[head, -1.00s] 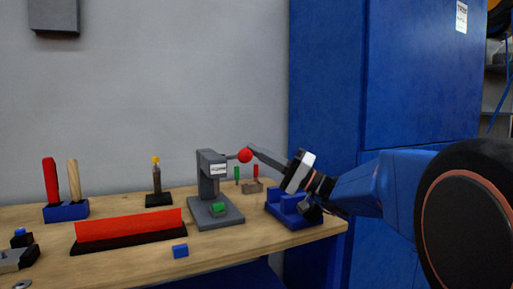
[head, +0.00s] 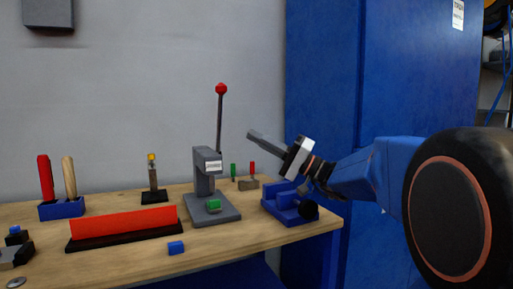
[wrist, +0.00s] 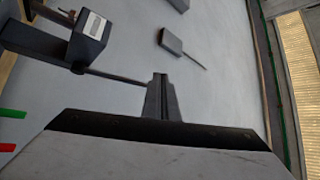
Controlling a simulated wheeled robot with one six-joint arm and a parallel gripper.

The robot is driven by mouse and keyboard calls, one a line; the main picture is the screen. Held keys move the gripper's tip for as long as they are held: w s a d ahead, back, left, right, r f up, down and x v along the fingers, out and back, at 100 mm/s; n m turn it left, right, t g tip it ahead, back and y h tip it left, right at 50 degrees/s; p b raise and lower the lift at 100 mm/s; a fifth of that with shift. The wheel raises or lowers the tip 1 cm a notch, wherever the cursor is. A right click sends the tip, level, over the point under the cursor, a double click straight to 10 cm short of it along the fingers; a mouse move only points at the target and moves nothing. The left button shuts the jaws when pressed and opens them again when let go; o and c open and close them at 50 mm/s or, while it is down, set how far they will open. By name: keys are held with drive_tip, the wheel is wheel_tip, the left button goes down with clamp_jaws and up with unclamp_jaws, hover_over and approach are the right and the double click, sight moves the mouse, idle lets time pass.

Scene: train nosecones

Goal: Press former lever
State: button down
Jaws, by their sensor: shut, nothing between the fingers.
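The former is a grey press (head: 207,170) on the bench, with a white label on its head and a green piece (head: 213,204) on its base. Its lever (head: 220,115) stands upright behind the head, with a red ball on top. In the wrist view the press head (wrist: 88,38) is at upper left and the lever rod (wrist: 115,79) runs toward my fingers; the ball is not visible there. My gripper (head: 251,134) is shut and empty, to the right of the lever and below its ball in the head view. It also shows in the wrist view (wrist: 160,77).
A blue fixture (head: 290,203) stands at the bench's right end, below my arm. A blue cabinet (head: 340,80) stands behind my arm.

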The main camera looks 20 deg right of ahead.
drive_tip(key=s+d+f, duration=0.3)
drive_tip(key=d+f, duration=0.3)
drive_tip(key=shift+d, duration=0.4)
drive_tip(key=shift+s, duration=0.1)
idle(0.3)
